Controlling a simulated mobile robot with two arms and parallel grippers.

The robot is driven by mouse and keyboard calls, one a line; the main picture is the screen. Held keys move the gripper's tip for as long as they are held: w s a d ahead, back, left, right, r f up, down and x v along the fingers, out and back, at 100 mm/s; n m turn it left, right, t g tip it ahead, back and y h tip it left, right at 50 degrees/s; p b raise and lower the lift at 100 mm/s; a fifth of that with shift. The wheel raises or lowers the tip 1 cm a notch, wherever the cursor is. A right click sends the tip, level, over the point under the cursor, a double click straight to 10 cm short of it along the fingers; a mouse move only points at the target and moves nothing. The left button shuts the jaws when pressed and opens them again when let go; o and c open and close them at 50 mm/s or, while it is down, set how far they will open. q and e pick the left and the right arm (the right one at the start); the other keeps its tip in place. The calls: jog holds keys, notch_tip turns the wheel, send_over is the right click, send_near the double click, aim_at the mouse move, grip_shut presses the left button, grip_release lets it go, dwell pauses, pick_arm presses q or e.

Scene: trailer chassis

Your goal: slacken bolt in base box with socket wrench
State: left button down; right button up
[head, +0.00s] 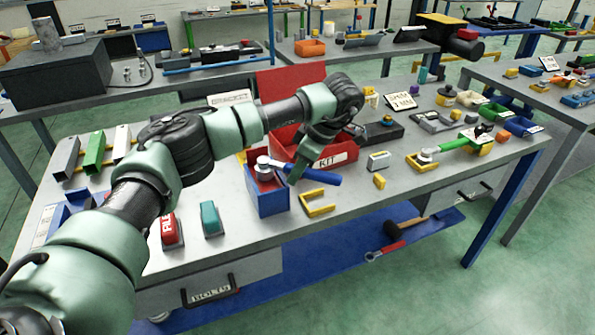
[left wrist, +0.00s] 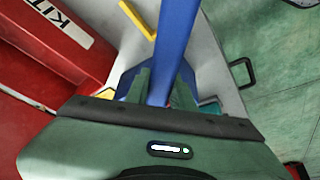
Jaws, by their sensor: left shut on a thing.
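The base box (head: 268,202) is a blue open box near the front edge of the workbench, and it shows partly behind my fingers in the left wrist view (left wrist: 127,78). The socket wrench has a blue handle (head: 322,179), which runs to the right of the box; its grey head (head: 263,164) is over the box opening. The bolt is hidden under the head, so I cannot tell how the socket sits on it. My left gripper (head: 296,174) is shut on the wrench handle, beside the box. In the left wrist view, the handle (left wrist: 172,45) passes between the fingers.
A red KIT bin (head: 338,157) stands close behind the gripper. A yellow bracket (head: 318,209) lies right of the box, under the handle. A red block (head: 171,232) and a teal block (head: 211,218) stand to the left. A green-handled tool (head: 455,144) lies farther right.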

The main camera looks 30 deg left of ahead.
pick_arm(q)
jog(key=shift+s+r+m, duration=0.1)
jog(key=shift+s+m, duration=0.1)
jog(key=shift+m, duration=0.1)
jog(key=shift+p, duration=0.3)
jog(key=shift+r+p, duration=2)
jog(key=shift+r, duration=0.95)
jog(key=shift+s+d+f+m+t, duration=0.3)
jog(key=shift+d+m+t, duration=0.1)
jog(key=shift+m, duration=0.4)
jog(key=s+d+m+t+h, duration=0.2)
jog(key=s+d+m, duration=0.2)
jog(key=s+m, duration=0.3)
jog(key=s+d+m+t+h, duration=0.2)
jog(key=s+d+m, duration=0.2)
jog(key=s+m, duration=0.4)
jog(key=shift+d+f+m+h, duration=0.3)
jog(key=shift+d+m, duration=0.1)
jog(key=shift+m, duration=0.5)
